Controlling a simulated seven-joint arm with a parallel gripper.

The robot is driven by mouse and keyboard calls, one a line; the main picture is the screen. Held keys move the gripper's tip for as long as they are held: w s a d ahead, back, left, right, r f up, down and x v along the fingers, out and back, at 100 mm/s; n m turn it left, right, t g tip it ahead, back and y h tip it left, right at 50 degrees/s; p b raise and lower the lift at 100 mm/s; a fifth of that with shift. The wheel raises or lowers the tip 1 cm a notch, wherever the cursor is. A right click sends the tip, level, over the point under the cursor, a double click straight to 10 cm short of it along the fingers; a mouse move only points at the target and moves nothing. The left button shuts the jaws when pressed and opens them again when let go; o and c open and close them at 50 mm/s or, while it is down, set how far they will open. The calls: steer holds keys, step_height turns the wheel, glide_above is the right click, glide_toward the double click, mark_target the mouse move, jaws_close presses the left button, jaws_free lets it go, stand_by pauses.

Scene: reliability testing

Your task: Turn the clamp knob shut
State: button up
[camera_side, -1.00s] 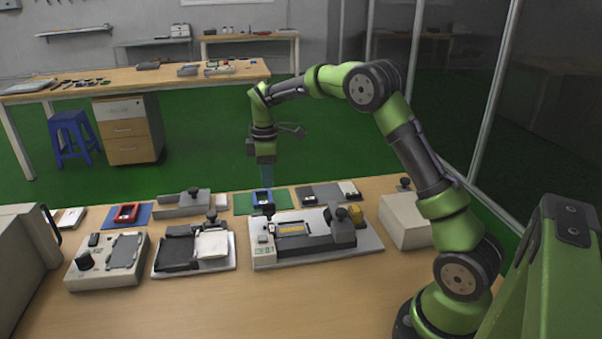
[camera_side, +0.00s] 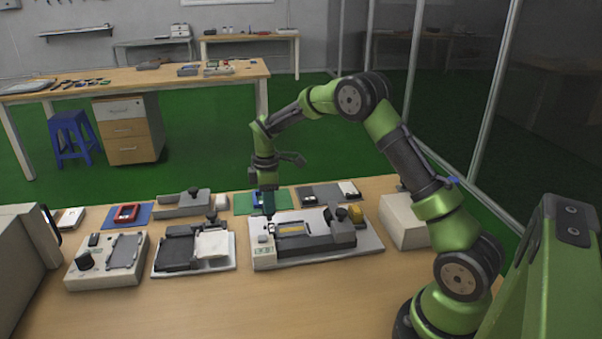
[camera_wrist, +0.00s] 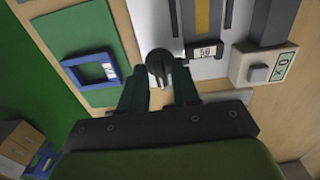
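A dark round clamp knob (camera_wrist: 158,62) stands at the edge of the white fixture plate (camera_side: 350,247). In the wrist view it lies just beyond and between my fingertips. My gripper (camera_wrist: 160,88) is open, with a gap between its two dark green fingers. I cannot tell whether either finger touches the knob.
A blue-framed device (camera_wrist: 90,68) lies on a green mat (camera_wrist: 78,35) close beside the fingers. Another dark knob (camera_side: 341,214) stands on the fixture's right part. A black-and-white fixture (camera_side: 211,243) is to the left. The front of the table (camera_side: 200,305) is clear.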

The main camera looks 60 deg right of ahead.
jaws_close()
steer(key=n, duration=0.4)
steer(key=shift+n, duration=0.3)
steer(key=n, duration=1.3)
jaws_free()
